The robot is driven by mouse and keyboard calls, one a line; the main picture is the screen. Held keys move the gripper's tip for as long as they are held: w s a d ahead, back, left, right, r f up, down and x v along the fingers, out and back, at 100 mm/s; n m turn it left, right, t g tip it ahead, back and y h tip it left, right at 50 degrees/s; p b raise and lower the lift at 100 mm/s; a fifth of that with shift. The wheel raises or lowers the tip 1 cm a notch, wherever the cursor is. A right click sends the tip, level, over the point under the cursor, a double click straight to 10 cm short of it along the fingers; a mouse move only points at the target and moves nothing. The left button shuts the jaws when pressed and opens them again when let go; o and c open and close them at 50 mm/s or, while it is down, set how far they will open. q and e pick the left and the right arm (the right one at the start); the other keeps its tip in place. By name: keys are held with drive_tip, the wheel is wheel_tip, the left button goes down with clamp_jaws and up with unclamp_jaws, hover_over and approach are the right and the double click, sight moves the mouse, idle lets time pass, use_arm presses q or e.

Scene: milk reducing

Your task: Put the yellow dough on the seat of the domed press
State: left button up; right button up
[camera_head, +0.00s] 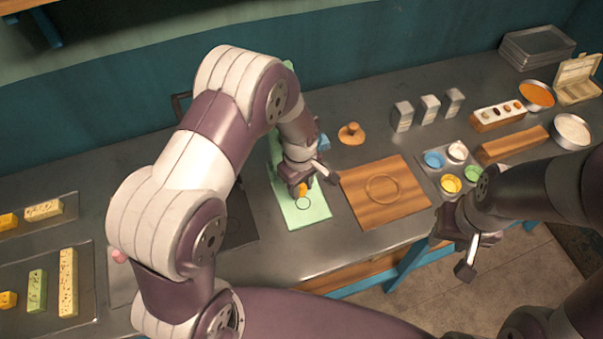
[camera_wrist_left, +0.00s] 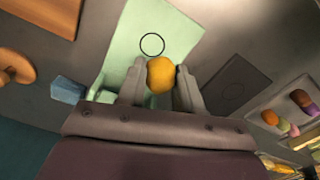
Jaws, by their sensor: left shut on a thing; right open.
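The yellow dough (camera_head: 302,189) is a small orange-yellow ball. My left gripper (camera_head: 300,182) is shut on it, and the left wrist view shows the ball (camera_wrist_left: 161,74) between both fingers (camera_wrist_left: 160,84). The ball is over the pale green board (camera_head: 311,211), near the thin circle marked on it; the circle (camera_wrist_left: 152,44) shows just beyond the ball in the wrist view. The ball's height is hard to tell. My arm hides the board's back part, and I cannot tell which piece is the domed press. My right gripper (camera_head: 466,254) is open and empty, near the counter's front edge.
A wooden board (camera_head: 410,177) with a ring stands right of the green one, with a knobbed wooden piece (camera_head: 351,134) behind it. A dark board (camera_head: 238,222) lies left. A tray of coloured cups (camera_head: 433,180) is near my right arm. Trays with bars (camera_head: 77,240) are far left.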

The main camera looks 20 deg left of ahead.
sight(303, 203)
use_arm(q)
drive_tip(key=shift+w+d+m, duration=0.25)
drive_tip(key=shift+w+m, duration=0.05)
drive_tip(key=shift+w, duration=0.4)
drive_tip(key=shift+f, duration=0.15)
drive_tip(key=shift+s+a+f+b, duration=0.1)
drive_tip(key=shift+f+b, duration=0.45)
drive_tip(key=shift+b, duration=0.15)
wheel_tip(303, 203, down, 4)
drive_tip(key=b, duration=0.3)
drive_tip(key=shift+f, duration=0.15)
drive_tip(key=shift+f+b, duration=0.45)
drive_tip(key=shift+b, duration=0.05)
drive_tip(key=shift+f, duration=0.4)
